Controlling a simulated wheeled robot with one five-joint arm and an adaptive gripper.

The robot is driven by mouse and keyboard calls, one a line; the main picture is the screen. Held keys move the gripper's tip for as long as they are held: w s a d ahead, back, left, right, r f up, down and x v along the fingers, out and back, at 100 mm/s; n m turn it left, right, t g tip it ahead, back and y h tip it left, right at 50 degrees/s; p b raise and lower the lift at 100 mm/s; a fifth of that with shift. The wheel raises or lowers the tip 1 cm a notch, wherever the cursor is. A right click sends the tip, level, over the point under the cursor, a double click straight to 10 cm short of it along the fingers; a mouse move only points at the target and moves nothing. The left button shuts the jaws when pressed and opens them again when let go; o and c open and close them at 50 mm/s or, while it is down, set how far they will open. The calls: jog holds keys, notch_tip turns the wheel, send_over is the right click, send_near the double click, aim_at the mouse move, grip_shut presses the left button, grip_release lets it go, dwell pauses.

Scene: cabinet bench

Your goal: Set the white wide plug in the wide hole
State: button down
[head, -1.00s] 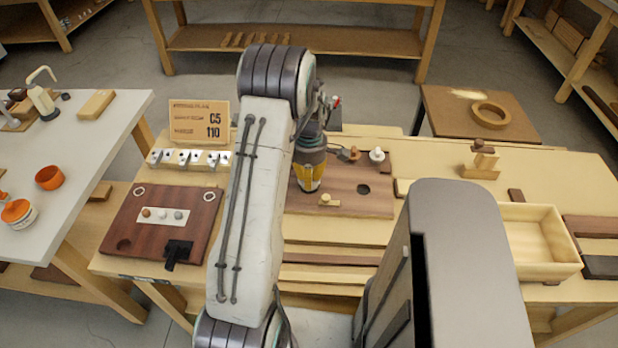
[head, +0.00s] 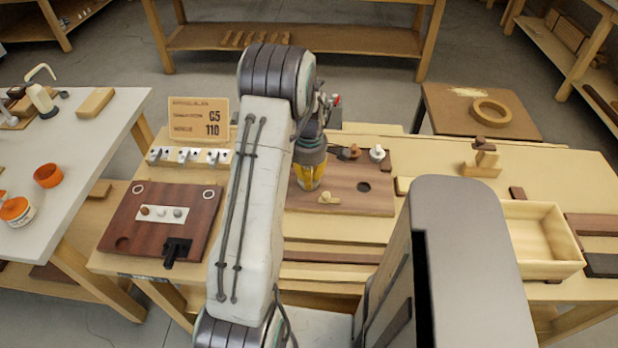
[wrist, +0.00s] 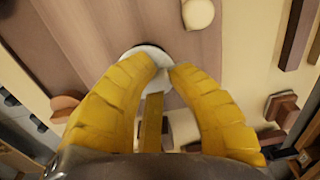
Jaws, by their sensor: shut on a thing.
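My gripper (wrist: 160,70) has its yellow fingers shut on a white round plug (wrist: 143,52), whose pale disc shows beyond the fingertips in the wrist view. In the head view my gripper (head: 309,187) is low over the left part of the brown board (head: 345,203), partly behind my arm. The held plug is hidden there. The wide hole cannot be made out under the plug, and I cannot tell whether the plug is in it or above the board. A dark round hole (head: 363,187) is open at the board's right.
A cream knobbed piece (head: 328,198) stands on the board close to my fingers. Another white knobbed piece (head: 377,153) and a brown one (head: 351,152) stand behind the board. An open wooden tray (head: 535,262) is at the right. A sign (head: 198,119) stands at the left.

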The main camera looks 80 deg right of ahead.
jog(key=shift+f+b, duration=0.35)
jog(key=shift+f, duration=0.15)
dwell(0.3)
jog(key=c, duration=0.7)
grip_release()
jog(key=shift+o, duration=0.2)
jog(key=shift+r, duration=0.2)
jog(key=shift+r+p, duration=2.5)
jog(key=shift+r, duration=1.1)
